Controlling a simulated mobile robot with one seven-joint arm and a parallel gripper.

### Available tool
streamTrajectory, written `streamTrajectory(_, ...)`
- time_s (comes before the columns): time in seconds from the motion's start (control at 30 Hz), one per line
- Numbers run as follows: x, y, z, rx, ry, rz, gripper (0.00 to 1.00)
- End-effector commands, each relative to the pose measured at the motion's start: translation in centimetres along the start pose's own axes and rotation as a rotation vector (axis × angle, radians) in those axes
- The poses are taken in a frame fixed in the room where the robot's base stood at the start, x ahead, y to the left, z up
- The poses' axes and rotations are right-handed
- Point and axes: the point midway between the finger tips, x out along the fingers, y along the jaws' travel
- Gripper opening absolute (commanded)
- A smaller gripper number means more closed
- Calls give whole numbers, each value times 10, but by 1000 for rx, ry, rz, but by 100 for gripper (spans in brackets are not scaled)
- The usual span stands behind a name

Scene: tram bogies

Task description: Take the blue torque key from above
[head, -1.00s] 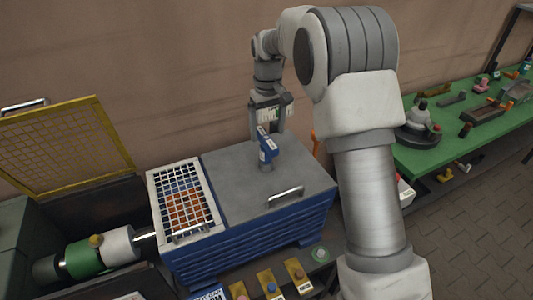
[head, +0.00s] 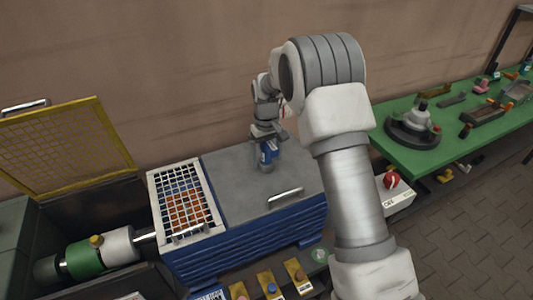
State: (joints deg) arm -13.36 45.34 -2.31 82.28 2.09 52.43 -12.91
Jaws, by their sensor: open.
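The blue torque key (head: 268,153) stands upright on the grey top of the blue cabinet (head: 236,184), near its back edge. It has a blue body with a pale label and a grey lower end. My gripper (head: 268,140) is directly above it, pointing down, with its fingers at the height of the key's upper part. The jaws are open. The fingers are small here and partly merge with the key, so I cannot tell whether they touch it.
A white grid lid (head: 187,204) covers the cabinet's left part. A metal handle (head: 285,197) stands at the front of the top. A yellow mesh guard (head: 62,143) is raised at left. A green table (head: 455,127) with several parts stands at right.

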Motion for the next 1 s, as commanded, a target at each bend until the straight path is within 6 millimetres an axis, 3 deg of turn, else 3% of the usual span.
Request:
streamTrajectory(0.07, 0, 0, 0, 0, 0, 0, 89)
streamTrajectory(0.57, -1, 0, 0, 1, 0, 0, 0)
streamTrajectory(1.0, -2, 0, -1, 1, 3, 0, 0)
